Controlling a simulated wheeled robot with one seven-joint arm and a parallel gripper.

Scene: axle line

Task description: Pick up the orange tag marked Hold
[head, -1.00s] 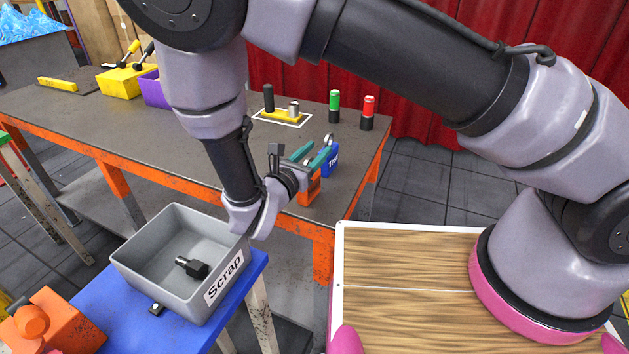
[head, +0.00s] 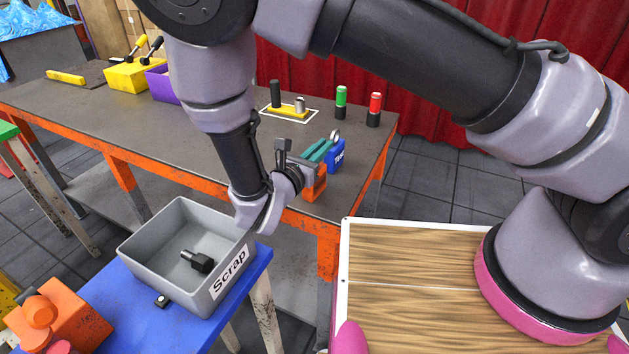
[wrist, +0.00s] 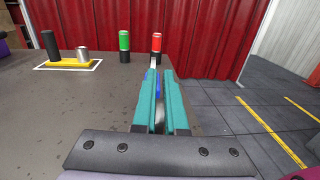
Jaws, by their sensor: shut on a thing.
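The orange tag (head: 315,189) is at the near right edge of the workbench, just under my gripper (head: 327,145); its marking is not readable here. My gripper's teal fingers are shut, and in the wrist view (wrist: 161,76) a bit of grey metal shows between them. This appears to be the orange tag's upper part, mostly hidden by the fingers. A blue tag (head: 337,154) with a metal ring stands just beyond the fingertips, its lettering partly covered. Blue also shows between the fingers in the wrist view.
The workbench (head: 220,135) carries a yellow holder (head: 289,111), a green-topped cylinder (head: 341,101) and a red-topped cylinder (head: 374,108) behind the tags. A grey Scrap bin (head: 150,241) with a dark part inside stands on a blue stand at front left.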

